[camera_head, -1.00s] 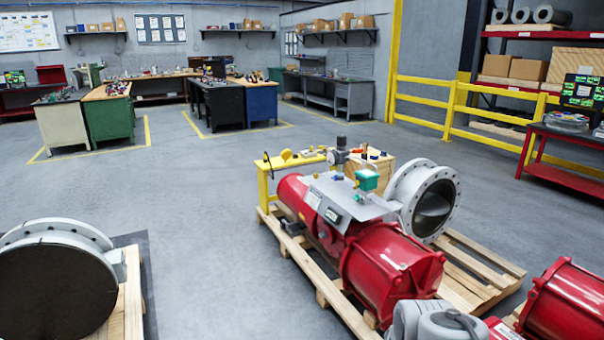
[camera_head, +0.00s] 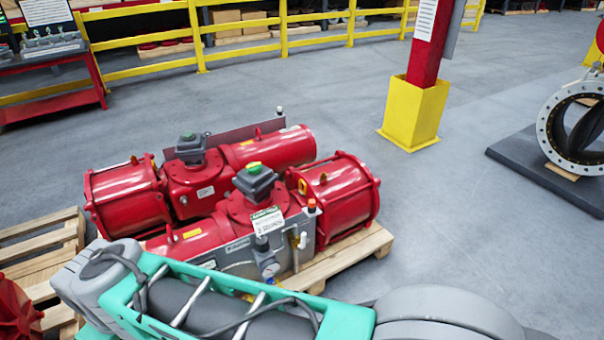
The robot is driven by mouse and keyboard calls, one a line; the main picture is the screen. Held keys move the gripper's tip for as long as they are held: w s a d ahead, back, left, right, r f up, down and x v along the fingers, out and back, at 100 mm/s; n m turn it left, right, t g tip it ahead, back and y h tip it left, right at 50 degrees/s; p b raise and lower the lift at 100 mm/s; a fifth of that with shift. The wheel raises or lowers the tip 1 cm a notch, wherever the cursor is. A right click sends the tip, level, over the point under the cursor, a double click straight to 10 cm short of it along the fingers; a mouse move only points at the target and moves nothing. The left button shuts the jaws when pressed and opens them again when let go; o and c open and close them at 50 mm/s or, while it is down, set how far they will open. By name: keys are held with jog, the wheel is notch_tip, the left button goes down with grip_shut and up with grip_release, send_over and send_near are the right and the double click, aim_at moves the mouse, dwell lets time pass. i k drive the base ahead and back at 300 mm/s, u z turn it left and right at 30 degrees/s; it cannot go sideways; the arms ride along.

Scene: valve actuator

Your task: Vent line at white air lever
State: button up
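Two red valve actuators lie side by side on a wooden pallet (camera_head: 352,256). The nearer actuator (camera_head: 338,196) carries a grey box with a green-and-yellow top (camera_head: 256,180), a white tag (camera_head: 267,221) and a grey panel on its near side. A small white upright part (camera_head: 303,240) stands by that panel, close to an orange-topped fitting (camera_head: 311,206). I cannot tell whether this white part is the air lever. The rear actuator (camera_head: 269,148) has a similar grey box on top. My gripper is out of view; only teal and grey links of my arm cross the foreground.
A red post with a yellow base (camera_head: 413,112) stands behind and right of the pallet. A large flanged valve (camera_head: 574,130) sits on a dark mat (camera_head: 545,170) at right. A yellow railing (camera_head: 190,62) runs along the back. Floor between pallet and mat is clear.

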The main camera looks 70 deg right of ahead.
aim_at(299, 247)
jog(key=z, duration=1.5)
jog(key=k, duration=0.1)
jog(key=z, duration=0.05)
jog(key=i, duration=0.65)
jog(key=u, duration=0.8)
